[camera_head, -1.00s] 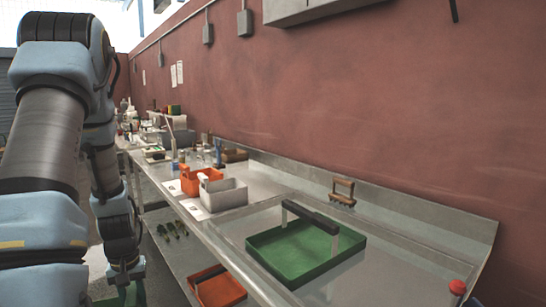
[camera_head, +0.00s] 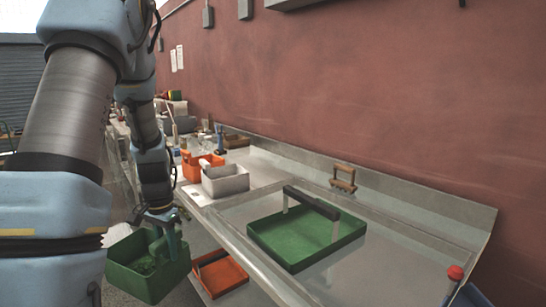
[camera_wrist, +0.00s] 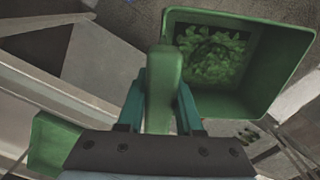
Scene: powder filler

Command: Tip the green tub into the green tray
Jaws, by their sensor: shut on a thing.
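The green tub (camera_head: 140,281) hangs from my gripper (camera_head: 162,215) in front of the bench's front edge, at the lower left of the head view. It is upright or nearly so. Green pieces lie in its bottom, clear in the wrist view (camera_wrist: 212,55). My gripper (camera_wrist: 162,100) is shut on the tub's green grip (camera_wrist: 164,75), with one teal finger on each side. The green tray (camera_head: 290,268), with a dark raised handle, sits on the bench to the right of the tub. A green corner at lower left in the wrist view (camera_wrist: 50,145) looks like the tray.
An orange tray (camera_head: 220,277) sits on a lower level beside the tub. Orange (camera_head: 192,168) and grey (camera_head: 225,181) bins stand on the bench behind. A wooden stand (camera_head: 344,180) is near the wall, and a red-topped object (camera_head: 455,272) at right. Bench around the green tray is clear.

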